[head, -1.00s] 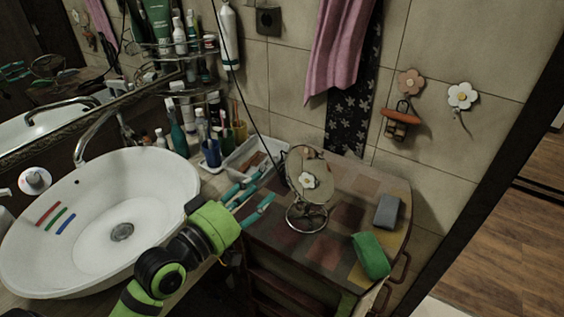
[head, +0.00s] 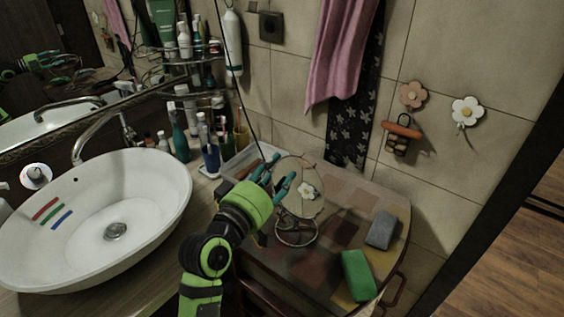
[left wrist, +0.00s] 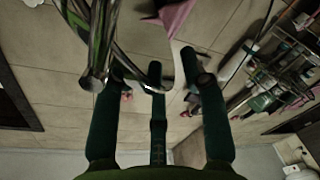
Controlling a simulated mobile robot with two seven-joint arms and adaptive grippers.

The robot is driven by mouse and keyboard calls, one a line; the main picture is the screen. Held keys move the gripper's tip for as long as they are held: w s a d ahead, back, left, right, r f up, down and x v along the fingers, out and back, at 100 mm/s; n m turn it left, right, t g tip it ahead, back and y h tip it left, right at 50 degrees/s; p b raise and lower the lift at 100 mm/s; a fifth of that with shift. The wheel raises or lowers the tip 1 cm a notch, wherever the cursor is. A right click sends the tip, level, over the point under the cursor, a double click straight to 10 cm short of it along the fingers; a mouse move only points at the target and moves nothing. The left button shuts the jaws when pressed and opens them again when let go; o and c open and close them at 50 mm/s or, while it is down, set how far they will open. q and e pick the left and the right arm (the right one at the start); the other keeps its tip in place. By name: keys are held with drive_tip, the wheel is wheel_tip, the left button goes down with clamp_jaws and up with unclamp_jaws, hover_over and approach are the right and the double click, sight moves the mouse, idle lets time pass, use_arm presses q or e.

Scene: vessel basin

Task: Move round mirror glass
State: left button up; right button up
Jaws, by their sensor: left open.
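The round mirror glass (head: 308,207) stands upright in a metal wire stand (head: 297,233) on the patterned cabinet top right of the basin. A white flower shows in its face. My left gripper (head: 277,178) is open at the left edge of the mirror, its teal fingers overlapping the rim in the head view. I cannot tell whether they touch it. In the left wrist view, the spread fingers (left wrist: 155,75) have shiny metal parts close by at the upper left. My right gripper is in neither view.
A white basin (head: 150,190) is at the left. A green sponge (head: 358,276) and a grey block (head: 382,229) lie right of the mirror. Cups and bottles (head: 205,140) crowd the back left. A pink towel (head: 340,60) hangs behind.

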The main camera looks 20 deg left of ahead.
use_arm(q)
drive_tip(key=shift+x, duration=1.15)
drive_tip(key=shift+w+f, duration=0.15)
drive_tip(key=shift+w, duration=0.2)
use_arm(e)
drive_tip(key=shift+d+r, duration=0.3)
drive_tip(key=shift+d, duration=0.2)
use_arm(q)
drive_tip(key=shift+s, duration=0.1)
clamp_jaws()
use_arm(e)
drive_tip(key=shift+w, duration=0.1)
